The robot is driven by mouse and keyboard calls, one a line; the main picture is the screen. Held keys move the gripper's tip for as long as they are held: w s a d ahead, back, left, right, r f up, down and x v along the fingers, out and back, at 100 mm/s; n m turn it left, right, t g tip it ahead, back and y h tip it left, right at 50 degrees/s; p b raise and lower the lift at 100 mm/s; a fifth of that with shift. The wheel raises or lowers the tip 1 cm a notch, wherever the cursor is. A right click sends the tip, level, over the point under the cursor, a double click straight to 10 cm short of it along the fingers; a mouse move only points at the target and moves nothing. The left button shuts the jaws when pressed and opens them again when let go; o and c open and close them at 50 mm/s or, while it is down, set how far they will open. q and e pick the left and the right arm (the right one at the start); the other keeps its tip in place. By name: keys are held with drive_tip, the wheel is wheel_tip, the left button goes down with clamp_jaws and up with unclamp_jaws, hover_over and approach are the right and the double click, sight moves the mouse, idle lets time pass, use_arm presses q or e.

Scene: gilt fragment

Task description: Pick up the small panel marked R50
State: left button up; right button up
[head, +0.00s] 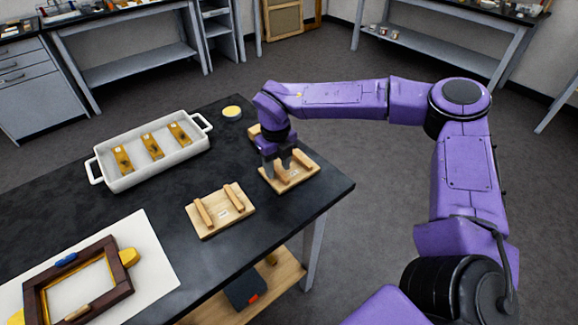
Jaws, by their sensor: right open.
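No label reading R50 is legible from here. Three small gilt panels with white tags lie in a white tray: a left one (122,160), a middle one (152,147) and a right one (180,134). A pale wooden board with two raised bars (222,213) lies on the black table. A similar board (302,179) lies to its right, with a small label too small to read. My right gripper (281,171) points down over that right board, its fingers open; whether they touch it, I cannot tell. My left gripper is out of view.
The white tray (106,184) stands at the back left of the black table (262,228). A dark frame (34,299) lies on a white sheet (152,265) at front left. A round yellow-topped tin (232,112) stands behind. Another wooden piece (253,132) is partly hidden by my arm.

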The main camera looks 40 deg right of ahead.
drive_tip(key=shift+f, duration=0.4)
clamp_jaws()
drive_tip(key=shift+r, duration=0.15)
